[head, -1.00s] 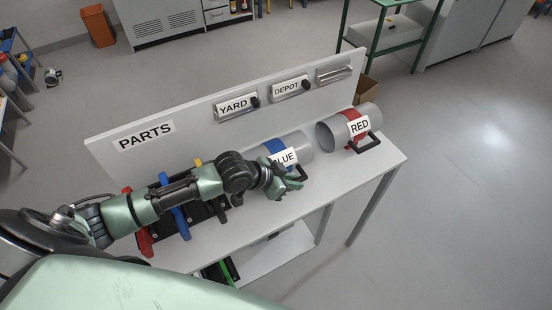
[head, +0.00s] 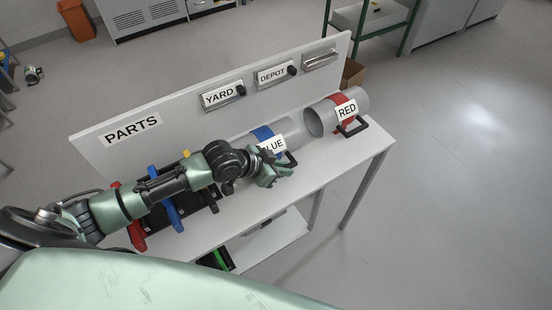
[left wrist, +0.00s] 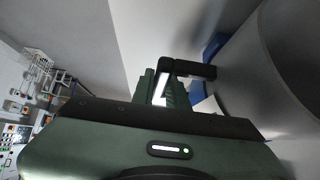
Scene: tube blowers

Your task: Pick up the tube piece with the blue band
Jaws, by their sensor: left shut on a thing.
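The tube piece with the blue band (head: 293,128) is a grey cylinder lying on the parts table, with a label partly hidden by my gripper and a black handle on its front side. My left gripper (head: 280,173) is at that handle and shut on it. In the left wrist view the black handle (left wrist: 192,70) runs into the gripper's fingers (left wrist: 165,88), and the grey tube wall with a bit of blue band (left wrist: 213,47) is at the right. The tube seems to rest on the table. My right gripper is in neither view.
A tube piece with a red band (head: 343,110) lies to the right on the same white table (head: 330,165). A back panel (head: 180,115) with PARTS, YARD and DEPOT signs stands behind. Red, blue and yellow-handled tools (head: 165,205) lie left, under my arm. Floor at right is clear.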

